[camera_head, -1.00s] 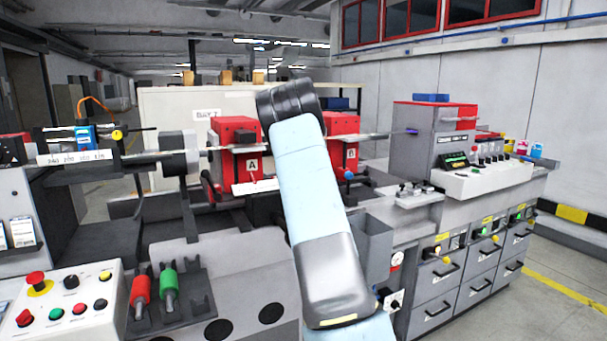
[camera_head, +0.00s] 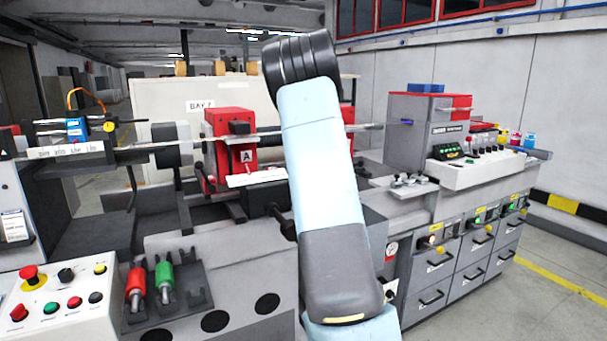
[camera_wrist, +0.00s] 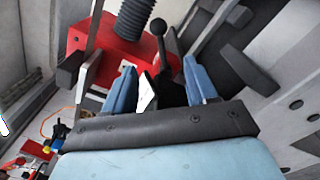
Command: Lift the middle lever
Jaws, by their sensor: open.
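A black lever with a ball knob (camera_wrist: 158,27) stands beside a red unit (camera_wrist: 112,58) in the wrist view. My gripper (camera_wrist: 160,80) is open and empty, its two blue fingers apart. The lever's shaft runs down between the fingers in the picture, with the knob beyond their tips; I see no contact. In the head view my arm hides the gripper and most of the area around it. The red unit marked A (camera_head: 230,135) shows left of my arm. I cannot tell which lever counts as the middle one.
A long bar (camera_head: 125,152) crosses the machine behind my arm. A button panel (camera_head: 62,300) and red and green handles (camera_head: 150,280) are at front left. A grey cabinet with drawers (camera_head: 465,255) and a control box (camera_head: 490,170) stand right. Open floor lies far right.

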